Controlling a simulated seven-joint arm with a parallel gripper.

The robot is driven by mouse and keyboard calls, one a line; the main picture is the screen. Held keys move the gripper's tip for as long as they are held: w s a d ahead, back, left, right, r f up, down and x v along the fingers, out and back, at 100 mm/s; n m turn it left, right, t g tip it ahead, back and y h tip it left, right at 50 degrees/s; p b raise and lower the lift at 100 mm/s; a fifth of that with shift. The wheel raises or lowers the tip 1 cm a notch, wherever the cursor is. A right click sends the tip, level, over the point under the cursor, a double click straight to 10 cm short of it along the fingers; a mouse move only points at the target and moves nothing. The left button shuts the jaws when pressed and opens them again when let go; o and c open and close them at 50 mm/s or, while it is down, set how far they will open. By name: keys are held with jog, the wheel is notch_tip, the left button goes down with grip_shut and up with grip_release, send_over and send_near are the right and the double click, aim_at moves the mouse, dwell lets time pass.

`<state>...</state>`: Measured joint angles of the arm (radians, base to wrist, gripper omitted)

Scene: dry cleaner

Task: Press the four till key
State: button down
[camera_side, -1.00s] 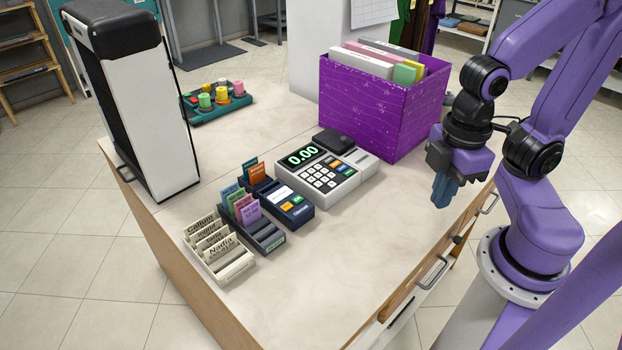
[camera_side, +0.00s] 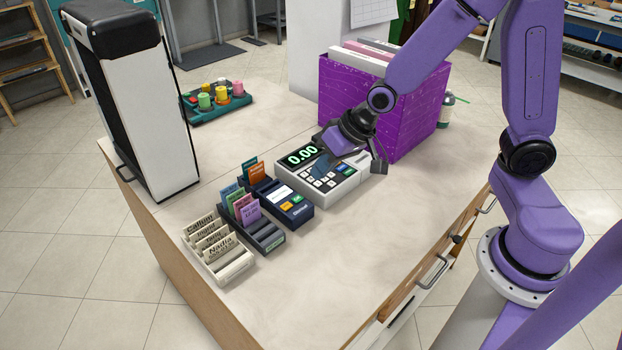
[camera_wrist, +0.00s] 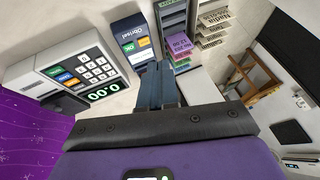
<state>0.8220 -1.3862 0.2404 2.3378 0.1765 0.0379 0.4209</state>
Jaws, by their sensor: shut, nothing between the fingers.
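The till (camera_side: 345,185) is a pale grey register with a green "0.00" display (camera_side: 303,155) and a block of white keys (camera_side: 318,182). My gripper (camera_side: 322,168) is shut and empty, its blue fingers over the upper part of the keys in the side view, partly hiding them. I cannot tell whether they touch. In the wrist view the till (camera_wrist: 62,62) appears upside down at the left, and my gripper's fingers (camera_wrist: 157,72) point toward the card terminal and rack, clear of the keys in that picture.
A navy card terminal (camera_side: 288,207), a dark tag rack (camera_side: 262,233) and a cream card rack (camera_side: 222,262) stand left of the till. A purple box (camera_side: 410,112) of folders stands behind it. The counter's right front (camera_side: 370,240) is clear.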

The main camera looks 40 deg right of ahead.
jog(key=w+d+f+m+t, duration=0.2)
jog(key=w+d+m, duration=0.15)
jog(key=w, duration=0.25)
jog(key=m+t+h, duration=0.2)
jog(key=m, duration=0.2)
send_over(311, 179)
jog(key=shift+s+d+f, duration=0.1)
jog(key=shift+s+f, duration=0.1)
jog(key=shift+f, duration=0.25)
jog(key=shift+s+d+f, duration=0.1)
jog(key=shift+s+f, duration=0.1)
jog(key=shift+f, duration=0.25)
jog(key=shift+f, duration=0.1)
jog(key=shift+f, duration=4.3)
jog(key=shift+f, duration=0.15)
jog(key=shift+f, duration=0.25)
jog(key=shift+f, duration=0.35)
jog(key=shift+r, duration=0.75)
